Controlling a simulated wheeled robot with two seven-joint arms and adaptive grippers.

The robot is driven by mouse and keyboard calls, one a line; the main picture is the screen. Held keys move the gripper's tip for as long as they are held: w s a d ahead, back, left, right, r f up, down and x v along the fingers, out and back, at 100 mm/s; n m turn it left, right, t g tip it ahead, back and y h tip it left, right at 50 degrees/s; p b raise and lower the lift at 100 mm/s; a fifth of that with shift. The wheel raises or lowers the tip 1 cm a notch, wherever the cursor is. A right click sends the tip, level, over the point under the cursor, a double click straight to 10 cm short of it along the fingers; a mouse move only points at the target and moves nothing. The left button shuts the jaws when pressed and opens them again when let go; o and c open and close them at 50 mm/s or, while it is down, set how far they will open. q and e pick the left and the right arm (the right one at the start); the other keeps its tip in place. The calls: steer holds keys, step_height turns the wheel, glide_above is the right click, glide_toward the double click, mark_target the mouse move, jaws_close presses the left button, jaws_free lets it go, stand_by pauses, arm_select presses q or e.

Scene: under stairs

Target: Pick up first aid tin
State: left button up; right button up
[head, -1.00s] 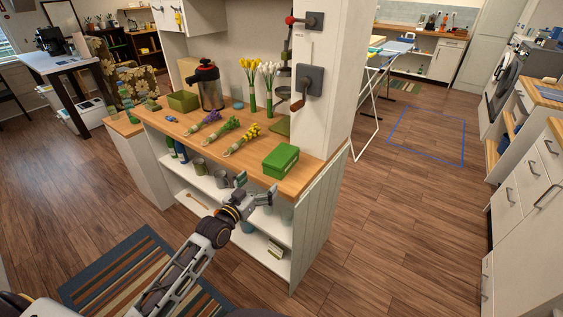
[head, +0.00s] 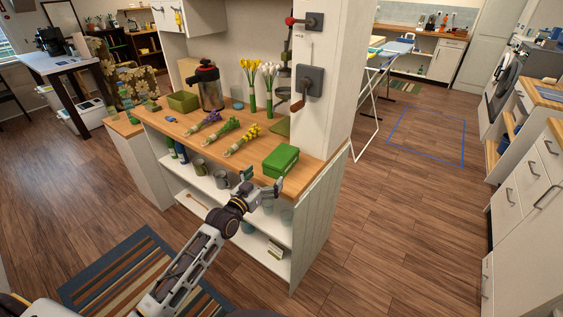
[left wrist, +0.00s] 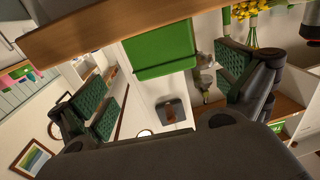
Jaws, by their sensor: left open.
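The first aid tin, a green box with a lid (head: 281,160), sits on the right end of the wooden counter (head: 250,168) near its front edge. In the left wrist view the green tin (left wrist: 160,50) shows in the gap between the fingers, further out. My left gripper (head: 263,181) is open and empty, just in front of the counter edge and slightly below and left of the tin. Its green-padded fingers (left wrist: 168,92) show on both sides of the left wrist view. I see no contact with the tin. My right gripper is not in view.
A wall-mounted crank lever (head: 306,85) is behind the tin. Mugs (head: 198,167) stand on the shelf below. Open floor lies to the right.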

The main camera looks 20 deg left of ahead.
mark_target(279, 157)
arm_select(q)
steer(key=shift+x, duration=2.25)
steer(key=shift+w+d, duration=0.1)
steer(key=shift+w, duration=0.3)
steer(key=shift+w+r, duration=0.1)
steer(key=shift+w, duration=0.7)
steer(key=shift+x, duration=1.3)
steer(key=shift+w+d, duration=0.1)
steer(key=shift+w, duration=0.2)
steer(key=c, duration=1.4)
steer(key=shift+r, duration=0.95)
step_height(279, 157, up, 7)
steer(key=shift+f+p, duration=0.1)
steer(key=shift+p, duration=0.25)
steer(key=shift+r, duration=0.7)
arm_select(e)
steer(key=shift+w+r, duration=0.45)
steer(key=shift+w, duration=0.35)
